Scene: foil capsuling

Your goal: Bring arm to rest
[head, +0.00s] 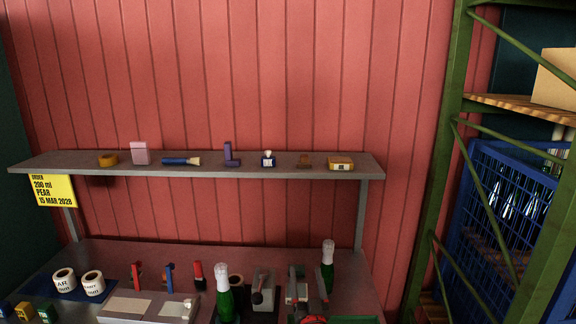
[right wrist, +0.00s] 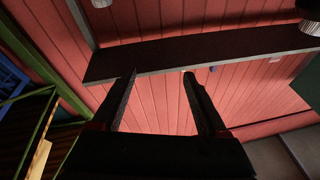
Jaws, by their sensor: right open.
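My right gripper (right wrist: 161,74) shows in the right wrist view. Its two dark fingers stand apart with nothing between them. In that view the fingertips overlap the edge of a dark shelf-like board, with the red wall behind; I cannot tell the distance. I cannot make out either gripper clearly in the head view. My left gripper is not in view.
A grey shelf (head: 60,163) carries several small items, among them a yellow box (head: 341,163). Below, a grey workbench (head: 135,255) holds label rolls (head: 93,283), green bottles (head: 224,299) and hand tools. A green rack (head: 442,150) and blue cage (head: 480,152) stand at the right.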

